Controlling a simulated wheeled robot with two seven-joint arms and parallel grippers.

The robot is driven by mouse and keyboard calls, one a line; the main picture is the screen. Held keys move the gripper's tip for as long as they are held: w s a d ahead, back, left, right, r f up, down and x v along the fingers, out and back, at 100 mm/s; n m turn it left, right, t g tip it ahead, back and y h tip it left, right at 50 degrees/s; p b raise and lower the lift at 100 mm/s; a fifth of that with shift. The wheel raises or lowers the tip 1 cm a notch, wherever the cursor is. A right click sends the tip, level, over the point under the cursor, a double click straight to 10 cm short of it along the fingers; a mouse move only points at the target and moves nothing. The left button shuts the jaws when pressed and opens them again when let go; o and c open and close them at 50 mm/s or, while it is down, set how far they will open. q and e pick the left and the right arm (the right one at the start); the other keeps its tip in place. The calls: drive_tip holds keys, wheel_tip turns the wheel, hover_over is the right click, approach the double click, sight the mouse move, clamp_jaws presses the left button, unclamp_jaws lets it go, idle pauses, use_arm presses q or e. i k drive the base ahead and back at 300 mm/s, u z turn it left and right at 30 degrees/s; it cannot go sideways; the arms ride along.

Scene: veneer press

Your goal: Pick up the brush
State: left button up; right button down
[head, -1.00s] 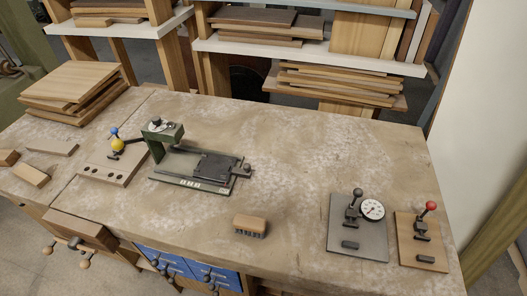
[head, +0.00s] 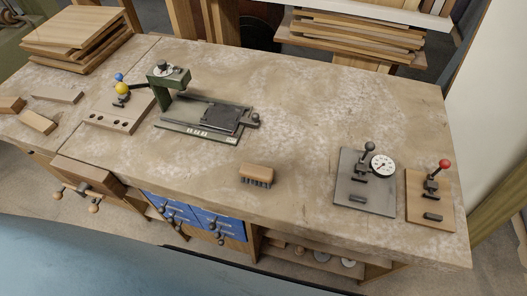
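The brush (head: 257,173) has a light wooden back and dark bristles. It lies bristles down on the workbench (head: 300,120), near the front edge and about the middle of the bench. Nothing touches it. Neither of my grippers shows in the head view.
Left of the brush stands a green press (head: 205,120). To its right are a grey plate with a dial gauge (head: 364,182) and a wooden plate with a red-knobbed lever (head: 431,197). Boards (head: 75,35) are stacked at far left. Bench space around the brush is clear.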

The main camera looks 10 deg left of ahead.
sight(250, 172)
drive_tip(key=u, duration=1.5)
drive_tip(key=k, duration=0.95)
drive_tip(key=z, duration=1.4)
drive_tip(key=i, duration=0.5)
